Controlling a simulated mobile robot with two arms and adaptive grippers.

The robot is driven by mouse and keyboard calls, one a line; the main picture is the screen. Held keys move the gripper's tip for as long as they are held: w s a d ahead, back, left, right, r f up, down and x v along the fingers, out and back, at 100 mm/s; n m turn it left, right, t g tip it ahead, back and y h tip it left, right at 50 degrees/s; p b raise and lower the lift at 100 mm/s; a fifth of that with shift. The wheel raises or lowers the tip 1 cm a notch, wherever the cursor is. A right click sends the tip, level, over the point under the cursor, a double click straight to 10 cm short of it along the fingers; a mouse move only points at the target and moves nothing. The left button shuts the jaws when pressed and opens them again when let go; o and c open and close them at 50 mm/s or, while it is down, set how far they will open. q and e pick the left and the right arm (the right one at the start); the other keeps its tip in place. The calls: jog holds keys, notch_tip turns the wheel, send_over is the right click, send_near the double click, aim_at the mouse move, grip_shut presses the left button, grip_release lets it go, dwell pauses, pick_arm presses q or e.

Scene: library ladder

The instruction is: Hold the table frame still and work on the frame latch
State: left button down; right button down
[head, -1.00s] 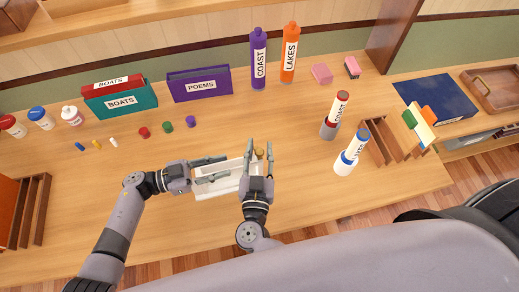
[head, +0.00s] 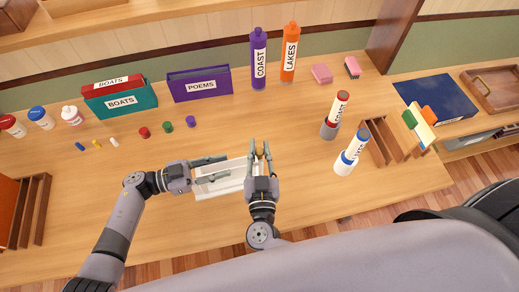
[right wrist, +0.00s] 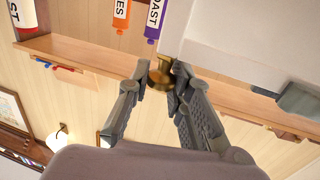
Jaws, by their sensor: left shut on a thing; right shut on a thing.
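The table frame (head: 232,187) is a white box-like piece lying on the wooden table in the middle of the head view. My left gripper (head: 222,168) is shut on its left part, one finger along its far edge and one across it. The brass frame latch (right wrist: 160,72) sticks out at the frame's right far corner. My right gripper (head: 259,149) is shut on the latch; in the right wrist view its fingers (right wrist: 160,88) stand on either side of the brass knob. The fingers hide part of the latch in the head view.
Several small coloured pegs and caps (head: 143,132) lie behind the frame to the left. Behind them stand the BOATS box (head: 120,103) and the POEMS box (head: 200,86). The table front is clear.

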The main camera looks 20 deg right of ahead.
jog(key=n+y, duration=0.2)
jog(key=y, duration=0.1)
jog(key=n+y, duration=0.2)
jog(key=y, duration=0.2)
jog(key=shift+d+n, duration=0.1)
jog(key=shift+n, duration=0.2)
jog(key=n+y, duration=0.2)
jog(key=n+g+y, duration=0.1)
jog(key=y, duration=0.2)
jog(key=shift+w+r+n+y, duration=0.1)
jog(key=shift+n+y, duration=0.2)
jog(key=shift+n, duration=0.1)
jog(key=n+g+y, duration=0.3)
jog(key=g+y, duration=0.1)
jog(key=y, duration=0.1)
jog(key=shift+n, duration=0.4)
jog(key=shift+n+g+y, duration=0.9)
jog(key=shift+n+g, duration=0.2)
jog(key=shift+g, duration=0.5)
jog(key=c, duration=1.5)
grip_release()
jog(key=shift+o, duration=0.2)
